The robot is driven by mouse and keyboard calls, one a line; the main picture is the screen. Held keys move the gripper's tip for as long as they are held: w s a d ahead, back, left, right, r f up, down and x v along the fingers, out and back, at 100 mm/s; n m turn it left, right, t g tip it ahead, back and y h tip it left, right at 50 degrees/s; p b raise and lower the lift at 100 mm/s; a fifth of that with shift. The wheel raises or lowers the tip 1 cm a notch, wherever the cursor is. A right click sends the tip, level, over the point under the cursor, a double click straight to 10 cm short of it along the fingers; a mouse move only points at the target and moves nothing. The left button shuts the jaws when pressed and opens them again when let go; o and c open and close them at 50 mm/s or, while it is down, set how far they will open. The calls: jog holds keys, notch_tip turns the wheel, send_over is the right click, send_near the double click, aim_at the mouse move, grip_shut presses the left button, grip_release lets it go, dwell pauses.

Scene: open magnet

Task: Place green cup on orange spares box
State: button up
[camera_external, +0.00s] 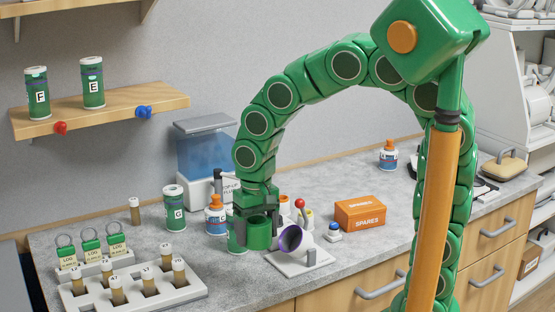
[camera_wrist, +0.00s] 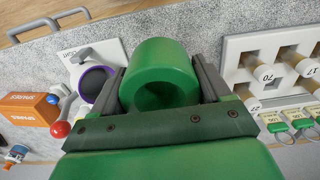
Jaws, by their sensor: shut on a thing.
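The green cup (camera_external: 259,237) is between the two dark fingers of my gripper (camera_external: 257,224), which is shut on it. In the wrist view the cup (camera_wrist: 160,55) fills the space between the fingers of my gripper (camera_wrist: 161,84), with its round opening showing. Whether its bottom touches the counter is unclear. The orange spares box (camera_external: 360,214) sits on the counter to the right of my gripper, and its visible top is bare. In the wrist view the box (camera_wrist: 30,115) is at the left edge.
A blue button (camera_external: 334,228) is beside the box. A vial rack (camera_external: 190,291) is at front left. Bottles (camera_external: 214,216) stand behind my gripper.

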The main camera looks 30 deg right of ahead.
jog(key=shift+s+d+r, duration=0.1)
jog(key=shift+s+d, duration=0.05)
jog(key=shift+s, duration=0.05)
jog(key=d+r+m, duration=0.3)
jog(key=d+m, duration=0.6)
jog(key=d, duration=1)
jog(key=d+r+m, duration=0.3)
jog(key=d+m, duration=0.6)
jog(key=d, duration=0.9)
send_over(361, 205)
jog(key=f, duration=0.8)
jog(key=shift+s+a+f, duration=0.1)
jog(key=shift+s+f, duration=0.2)
jog(key=shift+s, duration=0.05)
jog(key=shift+w+f, duration=0.4)
jog(key=shift+f, duration=1.65)
jog(key=shift+f, duration=0.2)
